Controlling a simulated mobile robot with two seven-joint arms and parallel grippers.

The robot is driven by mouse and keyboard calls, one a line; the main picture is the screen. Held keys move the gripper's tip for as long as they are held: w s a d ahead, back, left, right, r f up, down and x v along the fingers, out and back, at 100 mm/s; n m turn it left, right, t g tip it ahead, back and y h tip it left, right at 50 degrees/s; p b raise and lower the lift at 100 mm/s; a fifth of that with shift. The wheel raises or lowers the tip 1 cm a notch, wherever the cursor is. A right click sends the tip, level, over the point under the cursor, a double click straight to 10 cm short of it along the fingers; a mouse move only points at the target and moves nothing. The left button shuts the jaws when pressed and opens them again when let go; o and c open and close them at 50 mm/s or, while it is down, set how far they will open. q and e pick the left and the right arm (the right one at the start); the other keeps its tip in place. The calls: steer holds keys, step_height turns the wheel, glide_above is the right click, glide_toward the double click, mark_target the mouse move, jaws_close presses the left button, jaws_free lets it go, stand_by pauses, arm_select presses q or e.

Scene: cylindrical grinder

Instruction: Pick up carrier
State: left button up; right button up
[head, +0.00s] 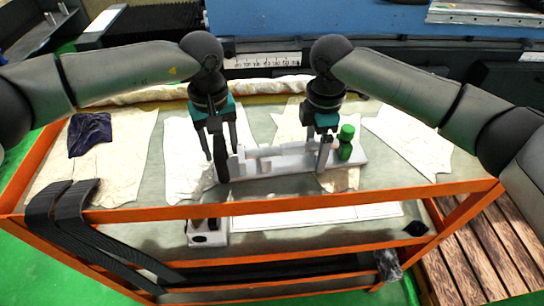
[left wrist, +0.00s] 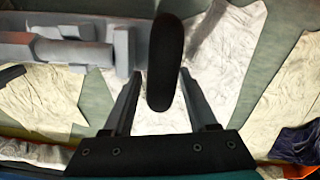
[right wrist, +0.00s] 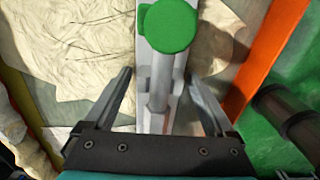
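The carrier (head: 285,162) is a long pale grey bar lying on the cart top, with a black upright handle (head: 222,163) at its left end and a green knob (head: 346,142) near its right end. My left gripper (head: 221,152) is open, its fingers on either side of the black handle; the left wrist view shows the handle (left wrist: 165,62) between them with gaps. My right gripper (head: 317,150) is open over the bar, just left of the green knob. In the right wrist view the bar (right wrist: 158,85) runs between its fingers, apart from both.
The orange-framed cart (head: 265,210) has crumpled pale cloths (head: 125,150) and a dark purple cloth (head: 90,133) on top. Black straps (head: 62,205) hang over its front left. A white block (head: 207,239) sits on the lower shelf. The machine with a ruler scale (head: 262,62) stands behind.

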arm_select(q)
jaws_close()
arm_select(e)
steer(key=c, duration=0.9)
jaws_close()
arm_select(q)
steer(key=shift+r, duration=0.1)
arm_select(e)
steer(key=shift+r, duration=0.1)
